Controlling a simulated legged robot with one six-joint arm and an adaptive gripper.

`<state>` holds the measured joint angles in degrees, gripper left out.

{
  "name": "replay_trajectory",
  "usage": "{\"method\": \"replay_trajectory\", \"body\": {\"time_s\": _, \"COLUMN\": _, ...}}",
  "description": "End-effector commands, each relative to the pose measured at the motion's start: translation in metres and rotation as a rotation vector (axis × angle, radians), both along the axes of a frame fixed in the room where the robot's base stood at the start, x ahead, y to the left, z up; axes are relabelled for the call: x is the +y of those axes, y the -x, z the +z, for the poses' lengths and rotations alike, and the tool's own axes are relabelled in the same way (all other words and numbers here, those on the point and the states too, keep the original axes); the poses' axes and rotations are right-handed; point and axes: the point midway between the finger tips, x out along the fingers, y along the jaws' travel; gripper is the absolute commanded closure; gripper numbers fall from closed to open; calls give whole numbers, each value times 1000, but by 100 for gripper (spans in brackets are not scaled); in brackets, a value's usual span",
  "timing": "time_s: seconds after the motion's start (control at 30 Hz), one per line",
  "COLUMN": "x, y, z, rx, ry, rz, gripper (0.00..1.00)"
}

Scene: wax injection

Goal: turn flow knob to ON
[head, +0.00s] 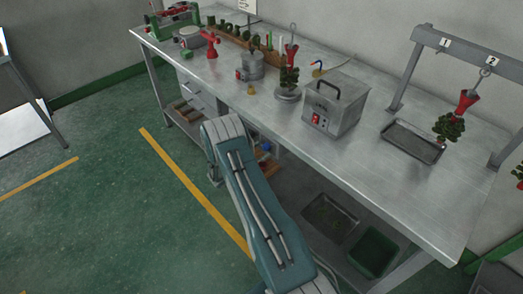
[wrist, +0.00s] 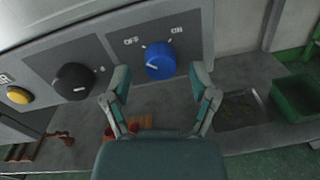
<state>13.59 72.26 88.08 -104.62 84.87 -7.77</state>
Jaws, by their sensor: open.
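The blue flow knob (wrist: 160,60) sits on a grey panel (wrist: 195,30), with OFF printed at its upper left and ON at its upper right. A short white mark shows on the knob's lower left face; I cannot tell for sure which label it is set to. My gripper (wrist: 161,77) is open in the wrist view, its two fingers left and right of the knob in the picture and nothing between them. I cannot tell the remaining gap in depth. In the head view a small blue spot (head: 267,147), likely the knob, shows under the bench beside my arm.
A black knob (wrist: 75,81) and a yellow button (wrist: 18,95) are left of the blue knob. A green bin (wrist: 298,98) and a dark tray (wrist: 240,110) lie right on the lower shelf. The metal bench top (head: 375,165) is above, carrying a grey box (head: 335,105).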

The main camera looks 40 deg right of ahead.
Motion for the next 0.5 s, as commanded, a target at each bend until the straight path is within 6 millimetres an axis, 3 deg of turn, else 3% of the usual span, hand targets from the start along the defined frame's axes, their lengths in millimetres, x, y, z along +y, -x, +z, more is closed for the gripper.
{"method": "replay_trajectory", "body": {"time_s": 0.23, "x": -1, "y": 0, "z": 0, "rx": 0, "ry": 0, "rz": 0, "gripper": 25}}
{"method": "replay_trajectory", "body": {"time_s": 0.27, "x": -2, "y": 0, "z": 0, "rx": 0, "ry": 0, "rz": 0, "gripper": 30}}
{"method": "replay_trajectory", "body": {"time_s": 0.4, "x": -1, "y": 0, "z": 0, "rx": 0, "ry": 0, "rz": 0, "gripper": 92}}
{"method": "replay_trajectory", "body": {"time_s": 0.43, "x": -1, "y": 0, "z": 0, "rx": 0, "ry": 0, "rz": 0, "gripper": 100}}
{"method": "replay_trajectory", "body": {"time_s": 0.5, "x": -1, "y": 0, "z": 0, "rx": -1, "ry": 0, "rz": 0, "gripper": 100}}
